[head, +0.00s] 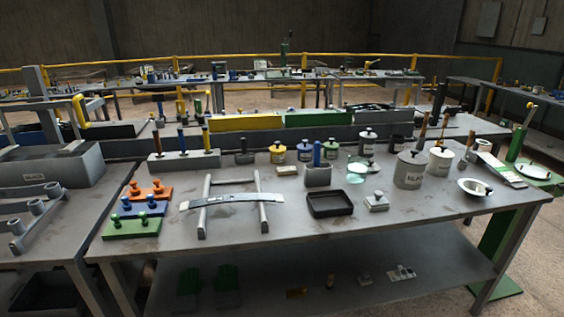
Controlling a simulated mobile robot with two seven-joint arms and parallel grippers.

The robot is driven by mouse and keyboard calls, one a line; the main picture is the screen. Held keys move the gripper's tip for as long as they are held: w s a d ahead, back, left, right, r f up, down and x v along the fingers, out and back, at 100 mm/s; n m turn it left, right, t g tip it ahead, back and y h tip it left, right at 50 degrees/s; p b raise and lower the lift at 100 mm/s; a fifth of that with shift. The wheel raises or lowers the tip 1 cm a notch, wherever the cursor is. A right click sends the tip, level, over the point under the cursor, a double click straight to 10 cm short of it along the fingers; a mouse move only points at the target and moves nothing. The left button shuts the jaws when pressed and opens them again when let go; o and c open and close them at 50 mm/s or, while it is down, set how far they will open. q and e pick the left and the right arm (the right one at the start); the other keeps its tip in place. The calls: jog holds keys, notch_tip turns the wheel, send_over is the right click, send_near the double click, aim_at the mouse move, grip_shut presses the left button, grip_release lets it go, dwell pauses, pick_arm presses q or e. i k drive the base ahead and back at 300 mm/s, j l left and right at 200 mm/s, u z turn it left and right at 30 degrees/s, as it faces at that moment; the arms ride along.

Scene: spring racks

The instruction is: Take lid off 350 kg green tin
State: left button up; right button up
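Small lidded tins stand in a row at the back of the near workbench (120,235). One has a yellow-green band (330,150), the one beside it a blue band (304,153), and one further left a yellowish band (278,154). Their knobbed lids appear to be on. The weight markings are too small to read, so I cannot tell for certain which is the 350 kg green tin. A dark grey lidded tin (244,155) stands left of them. Neither of my grippers is in view.
A blue bottle in a grey holder (318,177) stands in front of the tins. Larger lidded canisters (409,172) (440,162) stand right. A black tray (330,204) and a leaf spring on a stand (232,201) lie nearer.

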aim_at(330, 143)
jog(key=l, duration=0.35)
jog(key=i+l, duration=0.1)
jog(key=l, duration=0.2)
jog(key=i+l+z, duration=0.4)
jog(key=l, duration=0.2)
jog(key=i+l+z, duration=0.45)
jog(key=i+l, duration=0.05)
jog(key=i, duration=0.05)
